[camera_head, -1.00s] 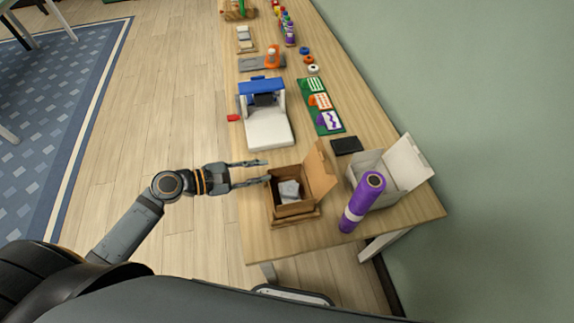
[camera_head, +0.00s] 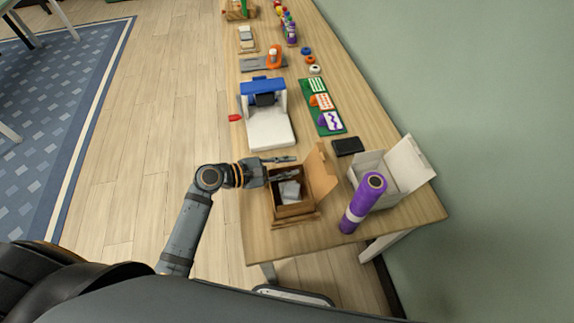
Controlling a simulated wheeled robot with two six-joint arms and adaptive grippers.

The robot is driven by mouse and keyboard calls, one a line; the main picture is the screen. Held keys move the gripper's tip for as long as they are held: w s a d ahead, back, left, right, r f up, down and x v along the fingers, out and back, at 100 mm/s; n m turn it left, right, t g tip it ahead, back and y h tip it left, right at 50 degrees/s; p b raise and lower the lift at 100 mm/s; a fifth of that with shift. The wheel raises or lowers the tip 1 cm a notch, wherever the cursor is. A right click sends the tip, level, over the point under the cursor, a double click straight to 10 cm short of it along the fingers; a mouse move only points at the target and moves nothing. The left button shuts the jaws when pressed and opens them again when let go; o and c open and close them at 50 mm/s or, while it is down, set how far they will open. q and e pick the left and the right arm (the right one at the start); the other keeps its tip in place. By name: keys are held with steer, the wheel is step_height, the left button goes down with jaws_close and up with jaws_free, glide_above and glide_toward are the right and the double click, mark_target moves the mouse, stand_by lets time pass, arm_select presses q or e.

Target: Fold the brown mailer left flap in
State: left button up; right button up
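The brown mailer (camera_head: 299,208) is an open box near the front end of the table. A tall flap (camera_head: 321,173) stands up on its right, and another flap (camera_head: 296,221) lies out low at its front. A pale grey item (camera_head: 289,190) lies inside. My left gripper (camera_head: 293,167) comes in from the left over the mailer's back left part. Its two fingers are apart with nothing visible between them. The gripper hides the back left edge, so I cannot make out the left flap clearly or tell whether a finger touches it. My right gripper is out of view.
A purple roll (camera_head: 364,200) stands right of the mailer, before an open white box (camera_head: 405,165). A black flat item (camera_head: 347,146) lies behind. A white and blue machine (camera_head: 268,125) stands close behind my gripper. The wall is at right.

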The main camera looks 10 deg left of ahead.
arm_select(q)
jaws_close()
steer(key=f+m+t+b, duration=0.1)
steer(key=b, duration=0.1)
steer(key=s+f+m+t+b, duration=0.1)
steer(key=m+b, duration=0.1)
steer(key=shift+s+d+f, duration=0.1)
steer(key=shift+s+d, duration=0.1)
steer(key=shift+d, duration=0.1)
steer(key=shift+s+m+b, duration=0.1)
steer(key=shift+m+b, duration=0.4)
steer(key=shift+b, duration=0.2)
steer(key=shift+r, duration=0.25)
steer(key=shift+c, duration=1.3)
jaws_free()
steer(key=o, duration=0.4)
steer(key=shift+o, duration=0.2)
